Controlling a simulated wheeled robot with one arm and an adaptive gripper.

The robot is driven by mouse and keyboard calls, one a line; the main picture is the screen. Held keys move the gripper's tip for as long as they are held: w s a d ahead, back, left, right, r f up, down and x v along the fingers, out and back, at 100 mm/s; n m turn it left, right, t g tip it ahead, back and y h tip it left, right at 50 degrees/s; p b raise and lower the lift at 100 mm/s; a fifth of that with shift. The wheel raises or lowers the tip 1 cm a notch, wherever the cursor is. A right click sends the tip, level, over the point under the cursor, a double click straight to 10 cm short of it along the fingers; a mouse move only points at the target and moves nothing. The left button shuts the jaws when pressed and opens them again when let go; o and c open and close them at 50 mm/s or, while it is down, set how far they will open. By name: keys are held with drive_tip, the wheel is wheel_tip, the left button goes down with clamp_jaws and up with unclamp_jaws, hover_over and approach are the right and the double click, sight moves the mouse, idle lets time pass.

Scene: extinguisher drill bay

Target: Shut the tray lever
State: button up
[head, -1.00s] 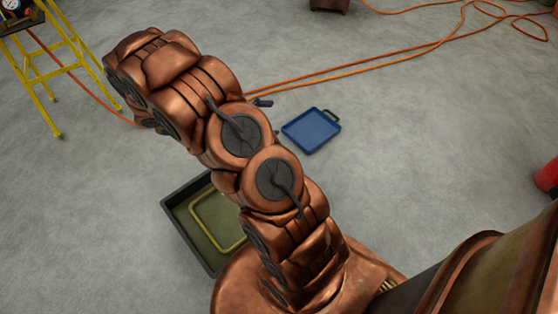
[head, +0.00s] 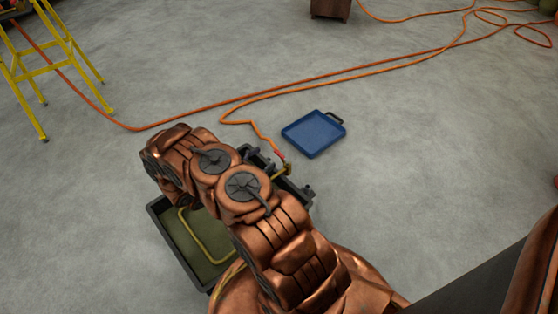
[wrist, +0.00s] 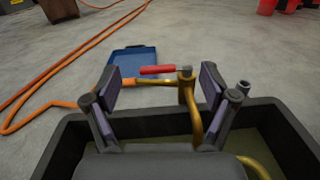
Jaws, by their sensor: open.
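The lever is a red handle (wrist: 157,70) on a brass valve (wrist: 185,78) at the rim of a dark tray (wrist: 62,135) with an olive inside. In the wrist view the handle points left, roughly along the brass pipe below it. A bent brass pipe runs from the valve down into the tray. My gripper (wrist: 160,88) is open and empty, one finger on each side of the valve and handle in the picture. I cannot tell whether it touches them. In the head view my arm hides part of the tray (head: 163,232).
An orange hose (head: 250,122) joins the valve pipe and runs over the floor. A blue shallow tray (head: 314,133) lies beyond the valve. Bare floor is free at right.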

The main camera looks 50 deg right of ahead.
sight(279, 154)
drive_tip(key=shift+n+t, duration=0.3)
drive_tip(key=shift+n, duration=0.1)
drive_tip(key=d+f+b, duration=0.1)
drive_tip(key=d, duration=0.1)
drive_tip(key=d+f+b, duration=0.1)
drive_tip(key=d, duration=0.1)
drive_tip(key=d+f+b, duration=0.1)
drive_tip(key=d, duration=0.1)
drive_tip(key=shift+s+d+f, duration=0.1)
drive_tip(key=shift+s+f, duration=0.1)
drive_tip(key=shift+f, duration=0.2)
drive_tip(key=shift+d+r+b, duration=0.1)
drive_tip(key=shift+d+b, duration=0.4)
drive_tip(key=shift+d, duration=0.3)
drive_tip(key=shift+s, duration=0.1)
clamp_jaws()
